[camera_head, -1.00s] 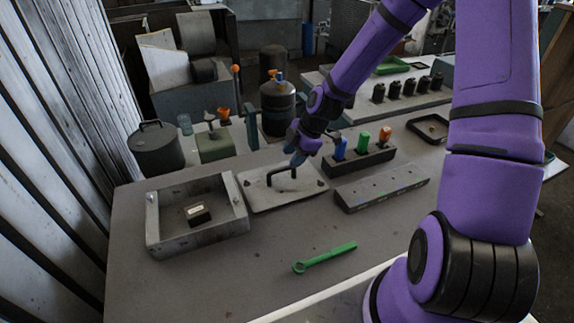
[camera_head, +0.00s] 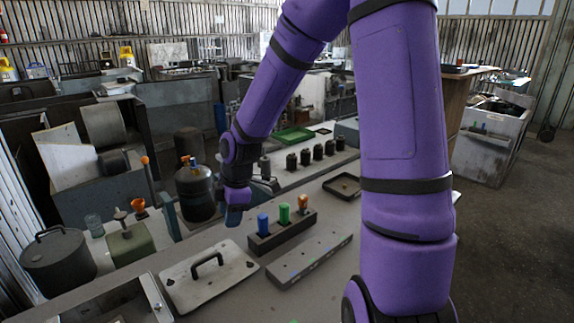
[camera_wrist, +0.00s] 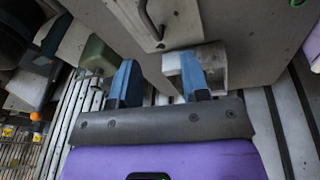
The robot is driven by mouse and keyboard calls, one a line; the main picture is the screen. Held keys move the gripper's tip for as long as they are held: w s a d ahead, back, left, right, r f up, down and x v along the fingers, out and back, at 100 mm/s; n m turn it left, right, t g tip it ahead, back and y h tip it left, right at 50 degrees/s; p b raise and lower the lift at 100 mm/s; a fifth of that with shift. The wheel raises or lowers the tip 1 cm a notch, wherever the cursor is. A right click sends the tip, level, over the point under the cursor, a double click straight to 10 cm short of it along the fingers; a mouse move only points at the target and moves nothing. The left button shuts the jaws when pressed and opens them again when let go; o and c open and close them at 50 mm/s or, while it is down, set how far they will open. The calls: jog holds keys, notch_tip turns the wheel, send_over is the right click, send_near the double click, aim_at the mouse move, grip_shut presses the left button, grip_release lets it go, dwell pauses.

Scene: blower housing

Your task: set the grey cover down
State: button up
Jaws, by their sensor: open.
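The grey cover (camera_head: 208,278) is a flat light plate with a dark bar handle (camera_head: 207,260) on top. It lies on the table, to the right of the open metal housing (camera_head: 155,298), which the lower picture edge cuts off. My gripper (camera_head: 235,215) is above and beyond the cover, apart from its handle. In the wrist view my gripper (camera_wrist: 158,82) shows two blue fingers spread apart with nothing held between them. The cover (camera_wrist: 178,18) and its handle (camera_wrist: 150,22) show there at the top, clear of the fingertips.
A dark block with blue, green and orange pieces (camera_head: 283,230) stands right of the cover, with a long grey bar (camera_head: 310,262) in front. A black tray (camera_head: 343,186) lies farther right. Canisters (camera_head: 197,192) and a green box (camera_head: 128,246) stand behind the table.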

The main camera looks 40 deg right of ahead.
jog(key=s+r+m+t+h, duration=0.2)
jog(key=s+r+m+t, duration=0.1)
jog(key=s+r+m, duration=1.2)
jog(key=s+r, duration=0.7)
jog(key=shift+s+d, duration=0.25)
